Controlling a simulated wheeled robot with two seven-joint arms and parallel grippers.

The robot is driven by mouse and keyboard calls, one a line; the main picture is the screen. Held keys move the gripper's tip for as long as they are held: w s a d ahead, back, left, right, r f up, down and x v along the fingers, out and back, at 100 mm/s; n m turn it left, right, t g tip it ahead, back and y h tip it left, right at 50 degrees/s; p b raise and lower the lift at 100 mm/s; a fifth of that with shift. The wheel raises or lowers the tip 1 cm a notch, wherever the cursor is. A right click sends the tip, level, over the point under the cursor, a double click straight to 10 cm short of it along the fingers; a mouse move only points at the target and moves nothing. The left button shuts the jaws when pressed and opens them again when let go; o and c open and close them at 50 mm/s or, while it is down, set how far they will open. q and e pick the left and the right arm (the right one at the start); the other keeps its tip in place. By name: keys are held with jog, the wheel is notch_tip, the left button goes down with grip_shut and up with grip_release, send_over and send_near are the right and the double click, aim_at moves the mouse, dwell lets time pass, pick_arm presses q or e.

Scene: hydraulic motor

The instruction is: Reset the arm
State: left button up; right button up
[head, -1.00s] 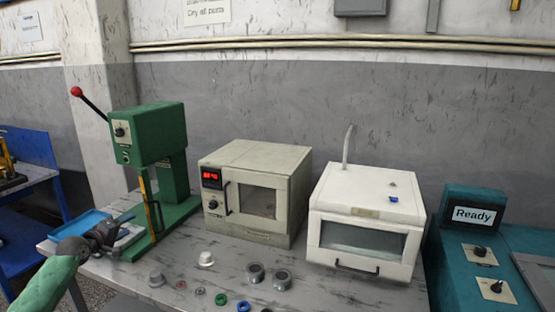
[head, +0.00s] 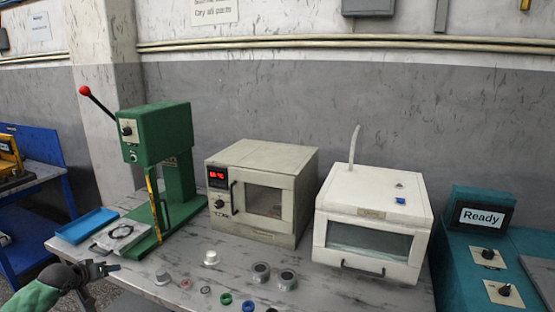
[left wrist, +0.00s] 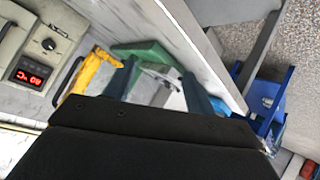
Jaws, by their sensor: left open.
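My left gripper (head: 101,270) is at the lower left of the head view, in front of the table's left front corner. Its jaws are open and nothing shows between them. In the left wrist view its two dark fingers (left wrist: 163,93) are spread apart, with part of the green press and the table behind them. The green arm comes in from the bottom left. My right gripper is not in either view.
A green press (head: 160,150) with a red-knobbed lever stands beside a blue tray (head: 86,225) and a grey plate (head: 120,234). A beige oven (head: 262,190), a white cabinet (head: 375,220) and small parts, including a blue ring (head: 248,306), share the table (head: 215,290).

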pick_arm(q)
jog(key=s+f+m+g+y, duration=0.3)
jog(key=s+f+m+g, duration=0.25)
jog(key=s+f, duration=1.15)
jog(key=s+f+m+g+y, duration=0.1)
jog(key=s+f+m+y, duration=0.3)
jog(key=s, duration=0.8)
jog(key=s+f+m+g+y, duration=0.1)
jog(key=s+f+m+g, duration=0.3)
jog(key=s, duration=0.7)
jog(key=s+d+f+n+h, duration=0.1)
jog(key=s+d+f+n, duration=0.15)
jog(key=d, duration=0.45)
jog(key=s+d+f+n+t+h, duration=0.1)
jog(key=d+f+h, duration=0.1)
jog(key=d+f, duration=0.35)
jog(key=s+d+f+n+h, duration=0.1)
jog(key=s+d+f, duration=0.1)
jog(key=d, duration=0.6)
jog(key=d+n+h, duration=0.3)
jog(key=d+h, duration=0.1)
jog(key=d, duration=1.7)
jog(key=shift+d+f, duration=0.25)
jog(key=shift+f, duration=0.2)
jog(key=shift+s, duration=0.1)
